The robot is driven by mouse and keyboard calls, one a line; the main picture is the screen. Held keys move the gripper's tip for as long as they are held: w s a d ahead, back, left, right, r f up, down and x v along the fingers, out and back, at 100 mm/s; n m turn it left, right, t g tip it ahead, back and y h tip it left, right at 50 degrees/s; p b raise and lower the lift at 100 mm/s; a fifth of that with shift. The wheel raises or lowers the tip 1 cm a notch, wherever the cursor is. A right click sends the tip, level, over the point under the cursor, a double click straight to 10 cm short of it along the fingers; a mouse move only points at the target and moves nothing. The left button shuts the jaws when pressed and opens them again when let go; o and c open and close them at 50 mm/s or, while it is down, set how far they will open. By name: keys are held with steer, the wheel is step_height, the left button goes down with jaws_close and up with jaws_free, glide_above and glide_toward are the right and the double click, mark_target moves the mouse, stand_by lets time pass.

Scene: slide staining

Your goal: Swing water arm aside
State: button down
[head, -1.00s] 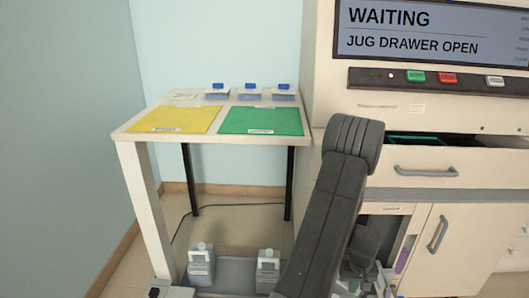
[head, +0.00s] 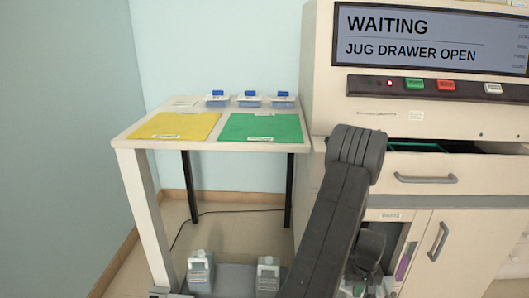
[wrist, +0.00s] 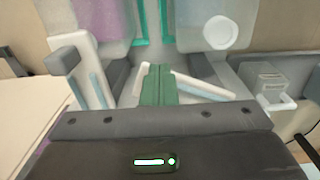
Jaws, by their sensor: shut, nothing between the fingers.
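In the wrist view my gripper (wrist: 155,85) is shut, its green fingers together and empty. I cannot tell for certain which of these is the water arm.
The machine's drawer (head: 425,178) is partly open above the bay, and its screen (head: 430,35) reads "WAITING, JUG DRAWER OPEN". A table with yellow (head: 175,126) and green (head: 260,127) mats stands left. Two grey jugs (head: 199,272) (head: 268,275) sit low in front. A small grey container (wrist: 270,80) is right of my fingers.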

steer(key=shift+w+d+f, duration=0.5)
steer(key=shift+w+d, duration=0.15)
stand_by(0.3)
steer(key=shift+w+d, duration=0.2)
steer(key=shift+w, duration=0.3)
steer(key=shift+w+d, duration=0.15)
steer(key=shift+w, duration=0.35)
step_height(320, 180, up, 8)
steer(key=p, duration=0.5)
steer(key=shift+w+r, duration=0.15)
stand_by(0.3)
